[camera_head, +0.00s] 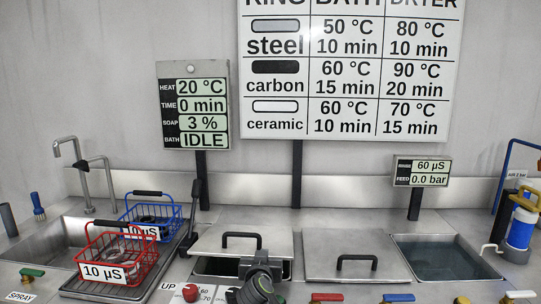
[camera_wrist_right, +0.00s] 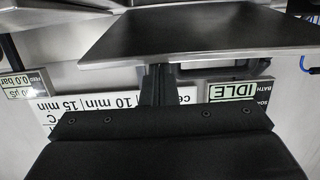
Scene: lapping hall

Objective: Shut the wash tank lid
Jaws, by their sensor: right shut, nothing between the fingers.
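The wash tank lid (camera_head: 212,240), a steel plate with a black handle (camera_head: 241,236), is tilted, with its front edge raised in the head view. A dark gap with greenish liquid (camera_head: 214,267) shows beneath that edge. My right gripper (camera_head: 254,264) is shut and empty at the lid's front right edge. In the right wrist view, a steel plate (camera_wrist_right: 200,35), probably this lid, is just beyond the shut fingers (camera_wrist_right: 157,85). I cannot tell whether they touch it. My left gripper is not in view.
A second steel lid (camera_head: 320,262) lies flat to the right, beside an open water basin (camera_head: 440,262). A red basket (camera_head: 92,256) and a blue basket (camera_head: 165,217) stand at left. A red knob (camera_head: 190,292) and several coloured levers line the front. A display (camera_head: 192,105) reads IDLE.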

